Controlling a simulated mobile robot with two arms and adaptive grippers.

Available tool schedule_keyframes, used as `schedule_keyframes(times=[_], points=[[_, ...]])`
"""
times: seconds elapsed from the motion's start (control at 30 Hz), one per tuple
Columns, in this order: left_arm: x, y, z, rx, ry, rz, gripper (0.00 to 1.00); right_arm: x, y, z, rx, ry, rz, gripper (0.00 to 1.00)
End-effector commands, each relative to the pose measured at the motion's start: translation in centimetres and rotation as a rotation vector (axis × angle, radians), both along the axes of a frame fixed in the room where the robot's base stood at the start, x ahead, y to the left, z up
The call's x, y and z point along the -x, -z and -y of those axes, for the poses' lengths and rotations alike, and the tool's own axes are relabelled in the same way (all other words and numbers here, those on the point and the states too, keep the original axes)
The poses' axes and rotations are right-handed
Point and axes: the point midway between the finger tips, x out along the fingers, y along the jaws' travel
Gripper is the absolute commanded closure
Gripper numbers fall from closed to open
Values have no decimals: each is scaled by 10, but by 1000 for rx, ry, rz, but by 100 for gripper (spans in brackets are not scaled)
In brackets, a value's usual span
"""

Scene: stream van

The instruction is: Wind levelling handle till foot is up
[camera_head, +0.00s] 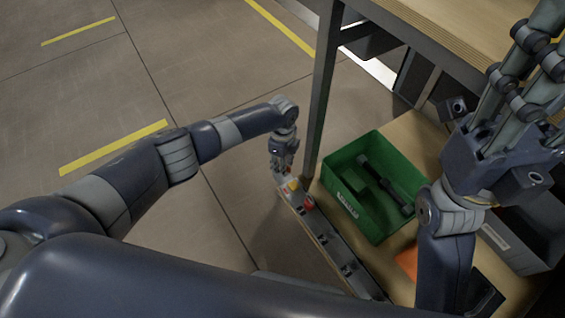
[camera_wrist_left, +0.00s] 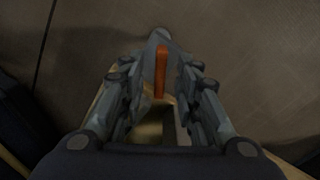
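An orange bar (camera_wrist_left: 160,70), which looks like the levelling handle, stands between the fingers of my left gripper (camera_wrist_left: 156,75) in the left wrist view. The fingers are spread, with a visible gap on both sides of the bar. A rounded grey part (camera_wrist_left: 158,37) lies just beyond it. In the head view my left gripper (camera_head: 285,172) points down at the end of a narrow rail beside the table leg, close to small orange and red parts (camera_head: 308,204). The foot cannot be made out. My right gripper (camera_head: 515,85) is raised at the upper right, its fingertips cut off by the frame.
A green crate (camera_head: 335,166) holding dark tools stands on the wooden shelf right of the rail (camera_head: 326,240). A grey bin (camera_head: 522,262) and an orange item (camera_head: 407,262) lie farther right. A dark table leg (camera_head: 322,90) rises behind my left gripper. Floor at left is clear.

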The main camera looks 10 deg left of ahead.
Motion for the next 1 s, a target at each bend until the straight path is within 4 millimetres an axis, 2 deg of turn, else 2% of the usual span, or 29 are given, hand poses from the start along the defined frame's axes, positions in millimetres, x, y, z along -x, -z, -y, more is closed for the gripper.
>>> schedule_keyframes(times=[0.07,0.2,0.67,1.0], points=[[0,0,0,0,0,0,70,0,0,0,0,0,0,60],[0,0,0,0,0,0,100,0,0,0,0,0,0,60],[1,-1,0,0,-42,-2,100,1,-3,0,-2,-1,2,60],[1,-2,1,1,-272,-3,100,-1,1,2,-7,-2,-37,60]])
